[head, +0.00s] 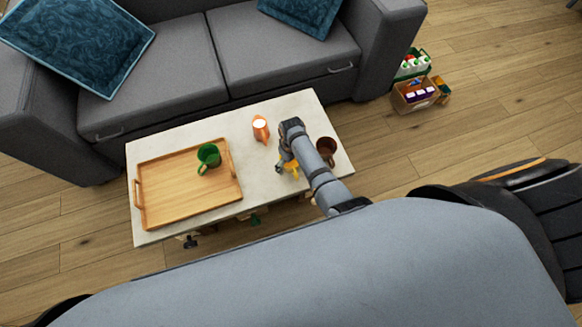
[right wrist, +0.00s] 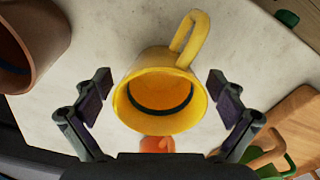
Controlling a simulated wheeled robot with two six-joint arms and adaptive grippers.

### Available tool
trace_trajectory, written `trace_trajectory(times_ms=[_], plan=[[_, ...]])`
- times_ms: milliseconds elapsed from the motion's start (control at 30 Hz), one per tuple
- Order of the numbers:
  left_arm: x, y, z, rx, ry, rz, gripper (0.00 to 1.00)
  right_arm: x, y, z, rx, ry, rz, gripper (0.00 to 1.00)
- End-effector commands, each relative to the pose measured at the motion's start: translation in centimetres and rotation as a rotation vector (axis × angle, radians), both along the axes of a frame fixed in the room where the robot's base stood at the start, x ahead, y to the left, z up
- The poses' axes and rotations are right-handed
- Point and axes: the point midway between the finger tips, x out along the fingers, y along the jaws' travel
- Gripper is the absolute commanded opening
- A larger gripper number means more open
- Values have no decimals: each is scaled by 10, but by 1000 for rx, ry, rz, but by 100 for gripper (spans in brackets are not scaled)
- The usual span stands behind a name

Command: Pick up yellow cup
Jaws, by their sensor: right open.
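The yellow cup (head: 291,173) stands on the pale table, mostly hidden under my right gripper (head: 284,164) in the head view. In the right wrist view, the yellow cup (right wrist: 137,72) shows its round mouth toward the camera, with its handle at the top right. My right gripper (right wrist: 160,83) is open, with one finger on each side of the cup in the picture. Gaps show between both fingers and the cup, and nothing is held. My left gripper is not in view.
A brown cup (head: 327,148) stands close right of my right arm. A wooden tray (head: 170,198) with a green cup (head: 208,155) covers the table's left. A grey sofa (head: 205,58) stands behind the table (head: 290,108).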

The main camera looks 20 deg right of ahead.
Motion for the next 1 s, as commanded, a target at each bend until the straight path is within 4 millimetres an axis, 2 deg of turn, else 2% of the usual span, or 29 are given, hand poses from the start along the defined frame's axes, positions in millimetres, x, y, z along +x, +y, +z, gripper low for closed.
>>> trace_trajectory(times_ms=[200,667,1000], plan=[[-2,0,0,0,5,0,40,0,0,1,0,0,0,95],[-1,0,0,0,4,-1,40,0,0,0,1,0,0,32],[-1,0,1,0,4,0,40,0,0,1,0,-1,0,30]])
